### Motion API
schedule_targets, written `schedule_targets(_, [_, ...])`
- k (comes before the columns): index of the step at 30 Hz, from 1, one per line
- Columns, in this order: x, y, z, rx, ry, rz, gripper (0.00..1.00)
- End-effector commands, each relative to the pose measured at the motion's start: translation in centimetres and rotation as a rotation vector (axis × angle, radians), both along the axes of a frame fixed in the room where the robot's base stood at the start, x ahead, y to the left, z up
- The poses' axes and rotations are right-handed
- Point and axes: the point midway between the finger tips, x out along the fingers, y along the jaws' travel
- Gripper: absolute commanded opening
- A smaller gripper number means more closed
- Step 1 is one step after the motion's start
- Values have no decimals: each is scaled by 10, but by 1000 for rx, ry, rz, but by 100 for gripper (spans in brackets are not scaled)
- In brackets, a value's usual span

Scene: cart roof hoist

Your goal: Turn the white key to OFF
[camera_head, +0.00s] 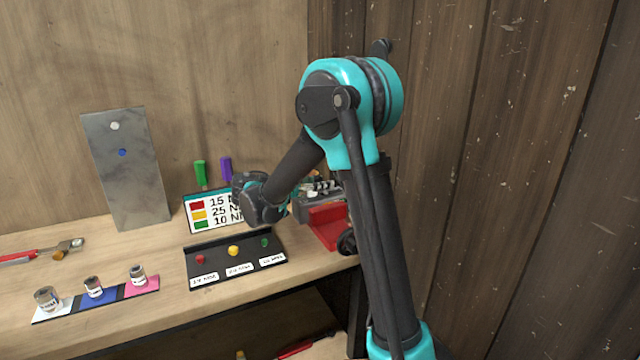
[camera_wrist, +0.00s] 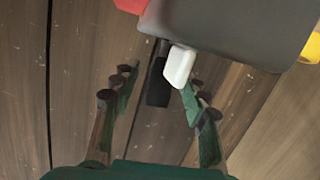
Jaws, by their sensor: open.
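The white key (camera_wrist: 179,66) shows in the wrist view, sticking out from the edge of a dark grey box (camera_wrist: 225,28). Its free end lies between the fingers of my gripper (camera_wrist: 161,82), close to the right finger. My gripper is open, with one finger on each side of the key. I cannot tell whether the right finger touches it. In the head view my wrist and arm hide the gripper's fingers, and I cannot make out the key there. No OFF mark can be read in either view.
A black bar (camera_wrist: 158,80) hangs just left of the key. A red part (camera_wrist: 131,5) and a yellow part (camera_wrist: 312,46) flank the box. In the head view, a label board (camera_head: 208,213), a black button panel (camera_head: 215,268) and small jars (camera_head: 93,287) stand left of my arm.

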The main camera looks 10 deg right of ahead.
Motion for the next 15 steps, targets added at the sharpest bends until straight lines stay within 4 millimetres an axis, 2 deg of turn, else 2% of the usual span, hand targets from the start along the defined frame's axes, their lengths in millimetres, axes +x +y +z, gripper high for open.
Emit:
schedule_targets(5, [-6,13,3,0,1,3,44])
schedule_targets(15, [-36,72,15,0,0,4,44])
